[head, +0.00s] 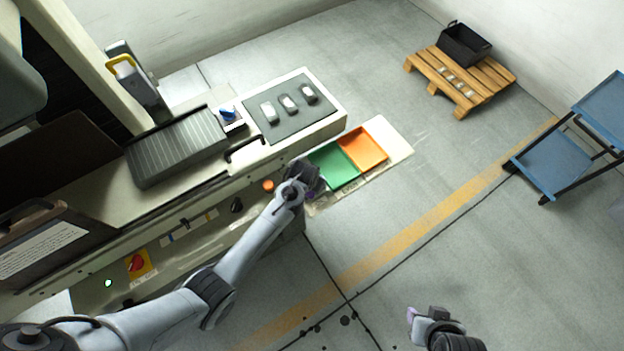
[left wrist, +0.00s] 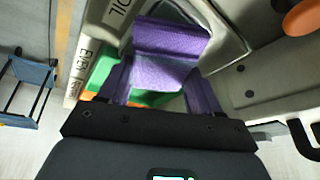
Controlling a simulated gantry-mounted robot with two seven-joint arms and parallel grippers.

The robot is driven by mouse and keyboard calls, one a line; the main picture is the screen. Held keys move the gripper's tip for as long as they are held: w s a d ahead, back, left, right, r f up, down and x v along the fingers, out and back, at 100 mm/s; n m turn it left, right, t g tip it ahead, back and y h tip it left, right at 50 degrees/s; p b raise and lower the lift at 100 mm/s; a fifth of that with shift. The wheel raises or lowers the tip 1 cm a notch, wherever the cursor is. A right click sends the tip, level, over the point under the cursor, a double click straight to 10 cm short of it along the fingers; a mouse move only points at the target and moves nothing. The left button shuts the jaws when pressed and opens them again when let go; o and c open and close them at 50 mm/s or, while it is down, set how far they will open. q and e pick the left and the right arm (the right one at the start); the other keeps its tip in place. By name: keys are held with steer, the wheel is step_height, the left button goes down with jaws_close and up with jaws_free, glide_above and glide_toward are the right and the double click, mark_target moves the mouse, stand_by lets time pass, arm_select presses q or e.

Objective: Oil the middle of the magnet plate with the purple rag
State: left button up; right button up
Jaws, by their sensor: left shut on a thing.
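The magnet plate (head: 178,147) is a dark grey ribbed slab lying on the machine bed at the left of the head view. My left gripper (head: 309,183) is beyond the machine's front edge, beside the green tray and well to the right of the plate. In the left wrist view it is shut on the purple rag (left wrist: 170,40), which shows as a folded piece between the fingers. In the head view the rag is mostly hidden by the gripper. My right gripper (head: 425,314) is low in the head view, away from the machine, and its jaw gap is unclear.
A green tray (head: 334,167) and an orange tray (head: 362,149) sit on a pale shelf. A dark pad (head: 289,108) with several small parts, a blue-topped item (head: 230,118) and a black handle (head: 245,149) are near the plate. A pallet (head: 460,82) and blue cart (head: 553,165) stand far right.

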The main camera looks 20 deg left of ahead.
arm_select(q)
steer(key=shift+f, duration=0.35)
stand_by(0.7)
steer(key=shift+f, duration=0.15)
stand_by(1.1)
steer(key=shift+r+p, duration=0.95)
steer(key=shift+p, duration=0.15)
step_height(320, 180, up, 5)
steer(key=p, duration=0.6)
steer(key=shift+r, duration=0.2)
